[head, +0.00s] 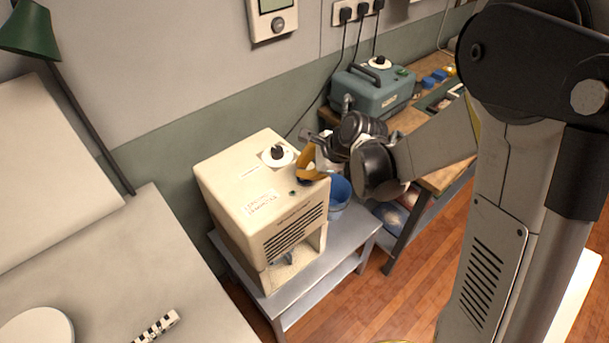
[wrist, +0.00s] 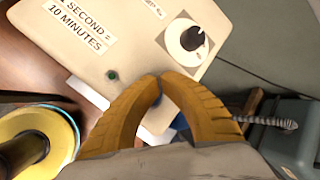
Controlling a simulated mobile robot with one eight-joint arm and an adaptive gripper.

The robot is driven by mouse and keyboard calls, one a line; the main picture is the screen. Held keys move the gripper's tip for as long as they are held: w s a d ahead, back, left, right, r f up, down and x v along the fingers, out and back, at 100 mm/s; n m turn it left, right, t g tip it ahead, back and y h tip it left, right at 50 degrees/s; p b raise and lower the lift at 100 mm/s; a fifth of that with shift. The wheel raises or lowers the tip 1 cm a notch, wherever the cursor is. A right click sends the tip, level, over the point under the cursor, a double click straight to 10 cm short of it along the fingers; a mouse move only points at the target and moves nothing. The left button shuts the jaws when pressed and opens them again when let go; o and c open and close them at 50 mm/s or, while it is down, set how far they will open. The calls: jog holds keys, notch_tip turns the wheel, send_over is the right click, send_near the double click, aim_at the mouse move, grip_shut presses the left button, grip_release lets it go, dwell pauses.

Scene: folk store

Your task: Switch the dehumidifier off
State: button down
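The dehumidifier appears to be the cream box (head: 235,185) with a vented front, standing on a small grey table. Its black knob (head: 277,153) sits on a white round dial on the top. In the wrist view the knob (wrist: 191,39) is beyond my fingertips, slightly right, its grip slanting up to the right. A small green light (wrist: 112,76) is on the top near the edge, left of the fingertips. My gripper (head: 300,174) is at the box's right top edge, its yellow fingers (wrist: 159,80) meeting at the tips with nothing between them. I cannot tell whether they touch the box.
A blue bucket (head: 340,190) stands right of the box, partly hidden by my gripper. A teal machine (head: 370,93) with its own knob is on the wooden bench behind. A pale table (head: 130,265) is at left. The grey table (head: 352,232) has little bare top.

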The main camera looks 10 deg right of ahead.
jog(key=shift+r, duration=0.25)
jog(key=shift+r, duration=0.1)
notch_tip(320, 180, up, 6)
jog(key=p, duration=0.4)
